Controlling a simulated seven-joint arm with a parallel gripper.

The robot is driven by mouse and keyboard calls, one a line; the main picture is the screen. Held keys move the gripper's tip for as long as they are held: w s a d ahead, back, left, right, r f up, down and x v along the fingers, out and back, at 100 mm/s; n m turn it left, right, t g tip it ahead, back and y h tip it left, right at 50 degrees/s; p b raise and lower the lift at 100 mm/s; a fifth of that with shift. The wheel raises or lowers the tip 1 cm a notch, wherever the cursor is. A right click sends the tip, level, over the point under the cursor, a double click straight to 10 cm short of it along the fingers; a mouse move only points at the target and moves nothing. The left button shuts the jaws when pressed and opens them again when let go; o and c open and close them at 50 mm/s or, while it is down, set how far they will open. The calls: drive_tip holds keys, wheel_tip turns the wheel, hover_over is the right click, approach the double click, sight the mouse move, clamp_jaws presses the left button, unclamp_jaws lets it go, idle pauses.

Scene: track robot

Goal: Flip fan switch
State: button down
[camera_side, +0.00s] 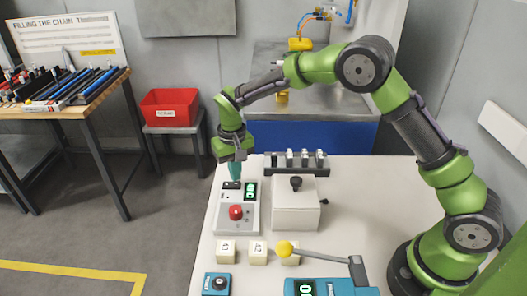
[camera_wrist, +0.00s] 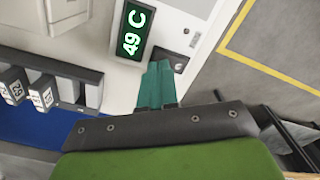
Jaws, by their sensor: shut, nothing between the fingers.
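A light grey control box (camera_side: 237,215) stands at the left of the white table, with a red button (camera_side: 236,212) and a green-lit display (camera_side: 250,191). In the wrist view the display (camera_wrist: 133,31) reads "49 C". A dark switch (camera_side: 231,185) sits on the box's top left; in the wrist view it (camera_wrist: 172,61) is partly hidden behind my fingertips. My gripper (camera_side: 235,176) points down just above or at the switch; I cannot tell whether it touches. Its teal fingers (camera_wrist: 158,80) are together with nothing between them.
A white box with a black knob (camera_side: 296,205) stands right of the control box.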

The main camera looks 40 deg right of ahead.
sight(236, 184)
drive_tip(key=shift+f, duration=1)
idle(0.6)
drive_tip(key=shift+r, duration=3.6)
drive_tip(key=shift+f, duration=0.2)
drive_tip(key=s+d+r+t, duration=0.2)
drive_tip(key=s+r, duration=0.3)
drive_tip(key=s, duration=0.3)
drive_tip(key=s+d+r+t+y, duration=0.1)
drive_tip(key=s+d+r+t, duration=0.1)
drive_tip(key=s+r, duration=0.3)
drive_tip(key=s+d+r+m+t+y, duration=0.1)
drive_tip(key=s+d+r+t, duration=0.2)
drive_tip(key=s, duration=1)
drive_tip(key=shift+d+r, duration=0.25)
drive_tip(key=shift+r, duration=0.65)
